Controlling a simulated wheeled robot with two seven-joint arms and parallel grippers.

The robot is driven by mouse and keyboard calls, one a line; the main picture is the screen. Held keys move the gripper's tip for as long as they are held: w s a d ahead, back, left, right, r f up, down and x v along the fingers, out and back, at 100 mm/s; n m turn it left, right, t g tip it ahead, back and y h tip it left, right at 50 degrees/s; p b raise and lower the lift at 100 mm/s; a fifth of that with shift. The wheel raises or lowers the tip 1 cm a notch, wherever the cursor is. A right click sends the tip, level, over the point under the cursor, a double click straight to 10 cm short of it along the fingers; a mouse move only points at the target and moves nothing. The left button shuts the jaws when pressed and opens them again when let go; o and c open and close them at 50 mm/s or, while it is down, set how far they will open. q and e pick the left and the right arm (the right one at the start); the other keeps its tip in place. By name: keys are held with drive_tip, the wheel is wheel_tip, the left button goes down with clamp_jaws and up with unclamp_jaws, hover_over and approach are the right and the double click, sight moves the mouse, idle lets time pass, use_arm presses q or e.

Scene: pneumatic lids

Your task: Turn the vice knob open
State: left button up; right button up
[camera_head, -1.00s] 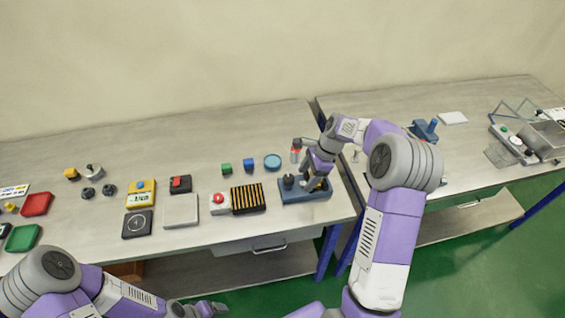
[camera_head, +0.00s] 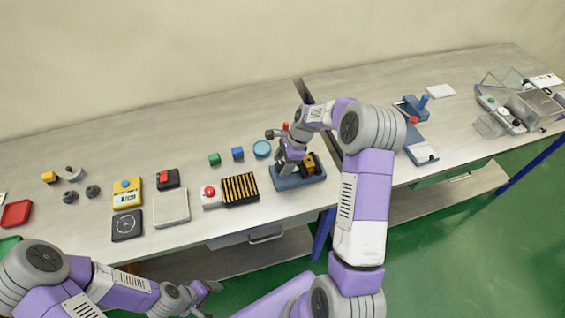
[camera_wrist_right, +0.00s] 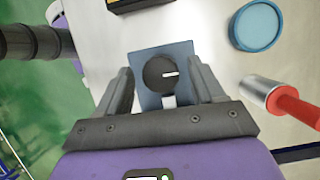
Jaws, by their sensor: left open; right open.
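The vice knob (camera_wrist_right: 161,73) is a round black dial with a white mark, seen from above in the right wrist view. It sits on the blue vice base (camera_wrist_right: 180,55), whose body also shows in the head view (camera_head: 297,182). My right gripper (camera_head: 286,166) is open over the vice, with its fingers on either side of the knob. Gaps show between the knob and both fingers; their height relative to it cannot be told. In the head view the arm hides the knob. My left gripper (camera_head: 207,290) is open and empty, low in front of the table.
A light-blue round dish (camera_head: 262,149) and a red-handled tool (camera_wrist_right: 285,100) lie near the vice. A black-and-yellow striped block (camera_head: 240,189) and a red push button (camera_head: 210,193) stand to its left. A second table with blue fixtures is on the right.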

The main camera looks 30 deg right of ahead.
drive_tip(key=shift+c, duration=0.2)
drive_tip(key=c, duration=1)
